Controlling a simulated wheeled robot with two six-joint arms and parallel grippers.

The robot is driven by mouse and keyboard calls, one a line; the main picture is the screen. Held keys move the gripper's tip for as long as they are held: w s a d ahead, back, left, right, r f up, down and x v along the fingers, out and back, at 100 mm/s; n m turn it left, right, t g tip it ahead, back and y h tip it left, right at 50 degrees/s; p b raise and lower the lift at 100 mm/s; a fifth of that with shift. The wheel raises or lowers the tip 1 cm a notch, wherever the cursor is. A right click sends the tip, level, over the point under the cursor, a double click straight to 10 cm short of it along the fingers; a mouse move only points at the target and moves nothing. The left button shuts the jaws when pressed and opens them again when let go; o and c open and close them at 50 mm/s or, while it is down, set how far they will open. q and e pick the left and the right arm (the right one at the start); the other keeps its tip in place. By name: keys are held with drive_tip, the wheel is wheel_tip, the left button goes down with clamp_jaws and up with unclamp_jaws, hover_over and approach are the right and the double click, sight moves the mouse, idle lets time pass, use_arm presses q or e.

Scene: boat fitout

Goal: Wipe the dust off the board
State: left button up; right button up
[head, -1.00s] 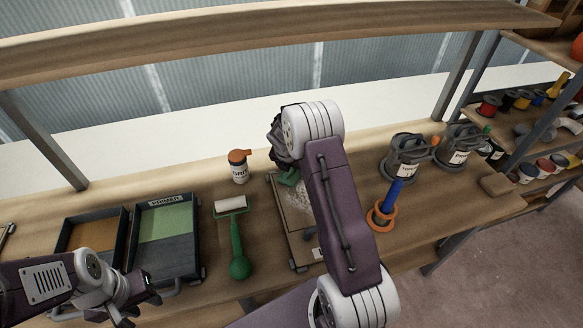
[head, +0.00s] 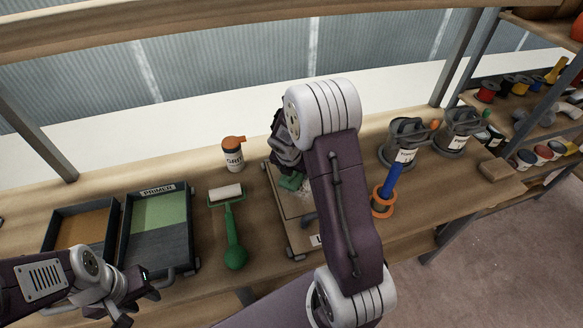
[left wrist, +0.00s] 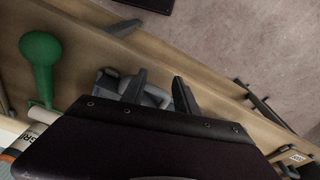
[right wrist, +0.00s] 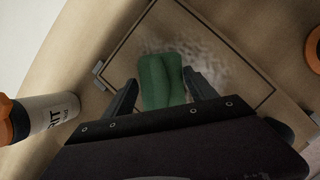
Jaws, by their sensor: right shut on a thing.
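The board (head: 296,238) lies flat on the bench, partly hidden behind my right arm in the head view. In the right wrist view the board (right wrist: 128,58) has a dark border line and a pale grey dust patch (right wrist: 212,62) near its middle. My right gripper (right wrist: 162,88) is shut on a green cloth or pad (right wrist: 162,72), which is over the board at the dust patch. The green pad also shows in the head view (head: 290,183). My left gripper (head: 138,300) is apart from the board at the lower left; its fingers (left wrist: 160,88) are spread and empty.
A grit bottle (head: 233,158) with an orange cap stands left of the board. A green roller (head: 234,235) and a primer tray (head: 130,240) lie further left. A blue-handled tool in an orange ring (head: 384,207) stands right of the board, with grey pots (head: 402,143) behind it.

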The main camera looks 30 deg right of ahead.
sight(297, 181)
drive_tip(key=shift+s+a+f+b, duration=0.1)
drive_tip(key=shift+s+a+b, duration=0.1)
drive_tip(key=shift+s, duration=0.4)
drive_tip(key=shift+s+a+b, duration=0.1)
drive_tip(key=shift+s+b, duration=0.15)
drive_tip(key=shift+s, duration=0.3)
drive_tip(key=shift+s+a+f+b, duration=0.1)
drive_tip(key=shift+s+b, duration=0.1)
drive_tip(key=shift+s, duration=0.4)
drive_tip(key=shift+s+a+r+b, duration=0.1)
drive_tip(key=shift+s+a+b, duration=0.1)
drive_tip(key=shift+s, duration=0.5)
drive_tip(key=shift+s+a+r+b, duration=0.15)
drive_tip(key=shift+s+b, duration=0.1)
drive_tip(key=shift+s, duration=0.5)
drive_tip(key=shift+s+a+r+b, duration=0.1)
drive_tip(key=shift+s+a+b, duration=0.1)
drive_tip(key=shift+s, duration=0.5)
drive_tip(key=shift+s+f, duration=0.15)
drive_tip(key=shift+s, duration=0.05)
drive_tip(key=shift+s+a+b, duration=0.2)
drive_tip(key=shift+s+b, duration=0.1)
drive_tip(key=shift+s, duration=0.5)
drive_tip(key=shift+s+a+b, duration=0.2)
drive_tip(key=shift+s+b, duration=0.1)
drive_tip(key=shift+s, duration=0.45)
drive_tip(key=shift+f, duration=0.1)
